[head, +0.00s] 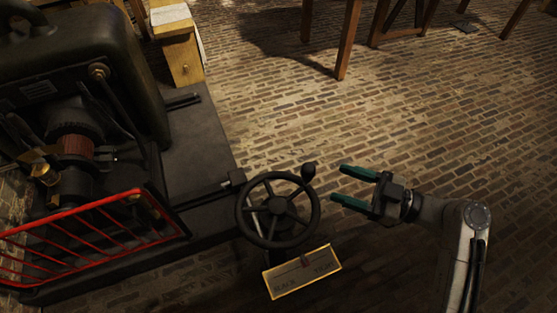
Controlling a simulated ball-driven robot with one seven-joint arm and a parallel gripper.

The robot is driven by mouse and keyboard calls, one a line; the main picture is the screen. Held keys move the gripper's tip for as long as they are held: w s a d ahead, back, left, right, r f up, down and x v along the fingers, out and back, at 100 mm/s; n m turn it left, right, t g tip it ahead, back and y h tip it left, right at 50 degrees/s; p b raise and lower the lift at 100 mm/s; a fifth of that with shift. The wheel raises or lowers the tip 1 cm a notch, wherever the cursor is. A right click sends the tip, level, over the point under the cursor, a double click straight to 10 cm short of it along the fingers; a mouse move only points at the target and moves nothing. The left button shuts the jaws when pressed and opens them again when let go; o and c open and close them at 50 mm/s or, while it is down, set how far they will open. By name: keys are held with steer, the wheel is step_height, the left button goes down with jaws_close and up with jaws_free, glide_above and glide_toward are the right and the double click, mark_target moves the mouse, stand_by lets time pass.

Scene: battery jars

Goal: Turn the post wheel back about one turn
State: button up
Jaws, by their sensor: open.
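The post wheel (311,212) is a dark spoked handwheel in the lower middle of the head view. A dark knob handle (308,171) stands up at its upper right rim. A yellow-edged plate (302,272) sits just below the wheel; its lettering is too small to read surely. My gripper (342,186) is to the right of the wheel, with green fingers pointing left towards the knob. The fingers are apart with nothing between them, and a gap shows between them and the wheel.
A large dark machine (80,70) on a dark base (200,150) fills the left side. A red guard rail (90,230) runs along its front. A wooden box (180,55) stands behind. Table legs (348,40) stand at the back. The brick floor (420,120) is clear to the right.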

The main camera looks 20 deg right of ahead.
mark_target(298, 181)
steer(key=p+x, duration=0.1)
steer(key=x, duration=1)
steer(key=shift+c, duration=0.3)
steer(key=shift+s, duration=0.1)
jaws_close()
